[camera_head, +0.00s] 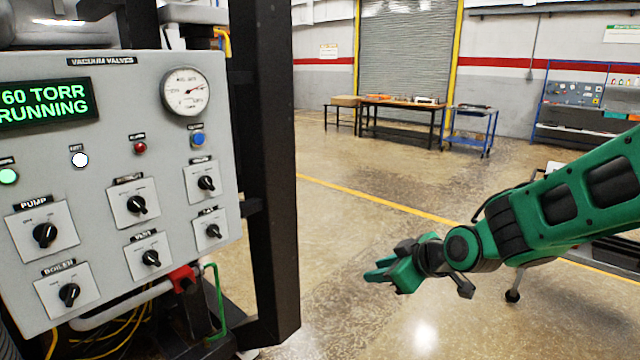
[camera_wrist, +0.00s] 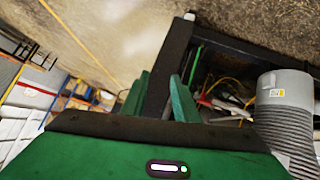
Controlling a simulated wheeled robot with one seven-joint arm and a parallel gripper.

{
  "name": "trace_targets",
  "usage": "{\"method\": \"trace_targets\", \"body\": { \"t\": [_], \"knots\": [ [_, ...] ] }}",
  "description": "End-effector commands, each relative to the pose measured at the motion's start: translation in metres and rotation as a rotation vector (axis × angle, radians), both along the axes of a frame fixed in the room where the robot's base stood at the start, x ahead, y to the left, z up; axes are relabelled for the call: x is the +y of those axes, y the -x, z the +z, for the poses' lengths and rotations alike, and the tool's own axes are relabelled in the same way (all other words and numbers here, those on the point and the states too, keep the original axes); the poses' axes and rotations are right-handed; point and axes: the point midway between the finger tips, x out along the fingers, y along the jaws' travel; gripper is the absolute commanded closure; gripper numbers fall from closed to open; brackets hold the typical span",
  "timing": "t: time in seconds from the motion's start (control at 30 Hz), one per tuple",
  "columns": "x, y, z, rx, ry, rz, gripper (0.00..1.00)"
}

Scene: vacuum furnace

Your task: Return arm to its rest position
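My green arm (camera_head: 575,195) reaches in from the right of the head view, its forearm sloping down to the left. My gripper (camera_head: 378,270) hangs in free air over the floor, to the right of the control panel and apart from it. In the wrist view the two green fingers of the gripper (camera_wrist: 159,97) stand apart with nothing held between them. The grey vacuum valves panel (camera_head: 110,235) carries several black knobs, a pressure gauge (camera_head: 187,91) and a display (camera_head: 45,102) reading "60 TORR RUNNING".
A black upright post (camera_head: 268,170) stands between the panel and my arm. A green pipe (camera_head: 217,300) and yellow cables lie below the panel. Workbenches (camera_head: 400,104) and a blue cart (camera_head: 470,128) stand far back. Open floor (camera_head: 360,215) lies around the gripper.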

Motion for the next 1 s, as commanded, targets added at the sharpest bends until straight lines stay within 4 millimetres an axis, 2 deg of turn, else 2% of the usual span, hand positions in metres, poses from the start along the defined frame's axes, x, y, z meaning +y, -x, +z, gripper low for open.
{"method": "trace_targets", "body": {
  "t": [0.03,0.2,0.27,0.4,0.5,0.6,0.73,0.87,1.0],
  "knots": [
    [-0.032,0.008,0.000,0.057,0.013,-0.075,0.73],
    [-0.131,0.058,-0.009,0.286,0.037,-0.356,0.73],
    [-0.162,0.082,-0.010,0.365,0.033,-0.467,0.73],
    [-0.224,0.150,-0.011,0.552,0.004,-0.743,0.73],
    [-0.254,0.203,-0.008,0.680,-0.036,-0.942,0.73],
    [-0.270,0.252,-0.004,0.791,-0.082,-1.116,0.73],
    [-0.277,0.294,0.000,0.891,-0.131,-1.269,0.73],
    [-0.277,0.312,0.002,0.935,-0.152,-1.332,0.73],
    [-0.277,0.312,0.002,0.937,-0.153,-1.334,0.73]
  ]
}}
